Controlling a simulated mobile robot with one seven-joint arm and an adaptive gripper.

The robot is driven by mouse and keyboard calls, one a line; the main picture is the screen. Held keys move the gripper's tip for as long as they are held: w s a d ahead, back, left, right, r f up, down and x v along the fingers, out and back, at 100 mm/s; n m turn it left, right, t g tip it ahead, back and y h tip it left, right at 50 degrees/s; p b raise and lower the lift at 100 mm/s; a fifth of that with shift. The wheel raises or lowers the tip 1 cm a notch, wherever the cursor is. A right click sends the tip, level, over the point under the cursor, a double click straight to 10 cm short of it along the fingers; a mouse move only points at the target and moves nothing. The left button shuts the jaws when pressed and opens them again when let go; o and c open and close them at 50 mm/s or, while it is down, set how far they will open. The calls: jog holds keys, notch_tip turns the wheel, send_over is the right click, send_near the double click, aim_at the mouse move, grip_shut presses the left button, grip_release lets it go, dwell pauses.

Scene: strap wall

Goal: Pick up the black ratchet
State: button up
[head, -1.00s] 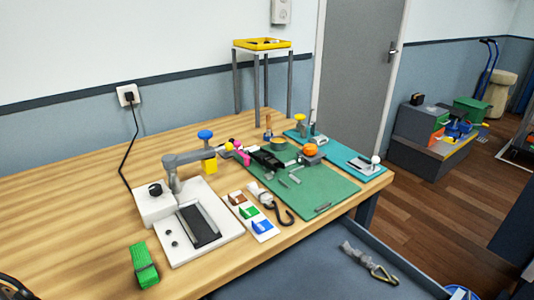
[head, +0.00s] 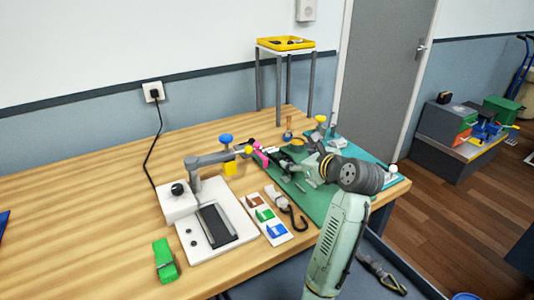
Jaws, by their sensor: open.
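My gripper (head: 311,170) is over the mat, close to the right of the dark piece. Its jaws are open, but the fingers are small and partly hidden by the wrist. I cannot tell whether they touch anything.
A white fixture with a grey clamp arm (head: 212,165) stands left of the mat. Colored tiles (head: 264,214), a black hook (head: 300,219) and a green clip (head: 165,260) lie nearer the front. A yellow tray (head: 286,44) stands on legs behind.

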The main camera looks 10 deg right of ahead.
aim_at(286, 158)
jog(key=shift+s+d+f+m+g+y, duration=0.15)
jog(key=shift+s+d+f+m+y, duration=0.05)
jog(key=shift+d+f+m, duration=0.35)
jog(key=shift+s+d+f+m+g+y, duration=0.2)
jog(key=shift+d+f+m, duration=0.25)
jog(key=shift+f, duration=0.2)
jog(key=x, duration=0.4)
jog(key=shift+w+a+f, duration=0.15)
jog(key=shift+w, duration=0.05)
jog(key=shift+r+x, duration=0.2)
jog(key=shift+x, duration=2.75)
jog(key=shift+a, duration=0.1)
jog(key=shift+c, duration=0.6)
jog(key=c, duration=1.3)
jog(key=shift+r, duration=0.15)
jog(key=shift+c, duration=0.8)
